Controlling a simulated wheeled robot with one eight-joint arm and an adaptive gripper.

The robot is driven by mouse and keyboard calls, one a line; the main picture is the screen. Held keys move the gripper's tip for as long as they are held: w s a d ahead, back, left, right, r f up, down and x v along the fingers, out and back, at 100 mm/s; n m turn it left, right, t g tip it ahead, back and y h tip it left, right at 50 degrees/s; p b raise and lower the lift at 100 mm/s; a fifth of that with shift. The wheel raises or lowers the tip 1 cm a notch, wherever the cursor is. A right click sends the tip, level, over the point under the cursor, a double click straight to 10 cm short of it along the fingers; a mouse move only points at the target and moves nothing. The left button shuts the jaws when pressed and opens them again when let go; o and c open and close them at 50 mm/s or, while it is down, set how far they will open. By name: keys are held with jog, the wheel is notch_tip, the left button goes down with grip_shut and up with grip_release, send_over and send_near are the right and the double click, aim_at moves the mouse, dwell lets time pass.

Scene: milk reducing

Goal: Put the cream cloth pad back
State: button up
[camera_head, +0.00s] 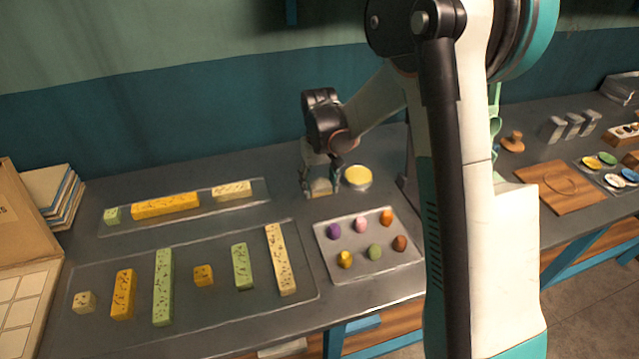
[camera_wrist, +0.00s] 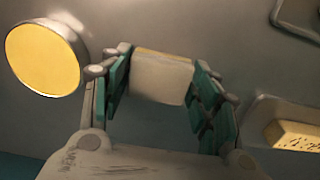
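The cream cloth pad (camera_wrist: 161,80) is a small block with a yellowish top edge. It sits between the two fingertips of my gripper (camera_wrist: 163,62) in the wrist view, with a finger against each side. In the head view my gripper (camera_head: 321,178) points down near the back of the grey table, and the pad (camera_head: 321,187) shows low between the fingers. I cannot tell whether the pad's underside touches the surface below it.
A round tin with yellow contents (camera_head: 357,176) stands just right of my gripper. A tray of coloured egg-shaped pieces (camera_head: 331,252) lies in front. Clear trays with speckled bars (camera_head: 165,205) lie to the left. A wooden board (camera_head: 567,203) is on the right table.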

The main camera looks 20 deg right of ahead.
aim_at(320, 183)
jog(key=shift+o, duration=0.5)
jog(key=shift+r, duration=0.15)
jog(key=s+r+t+p, duration=0.1)
jog(key=s+r+p, duration=0.15)
jog(key=r, duration=0.65)
jog(key=s+r+t+p, duration=0.15)
jog(key=s+r, duration=0.25)
jog(key=r, duration=0.6)
jog(key=s+r+t, duration=0.3)
jog(key=s+t, duration=0.1)
jog(key=s, duration=1.6)
jog(key=shift+r+t, duration=0.2)
jog(key=shift+t, duration=0.15)
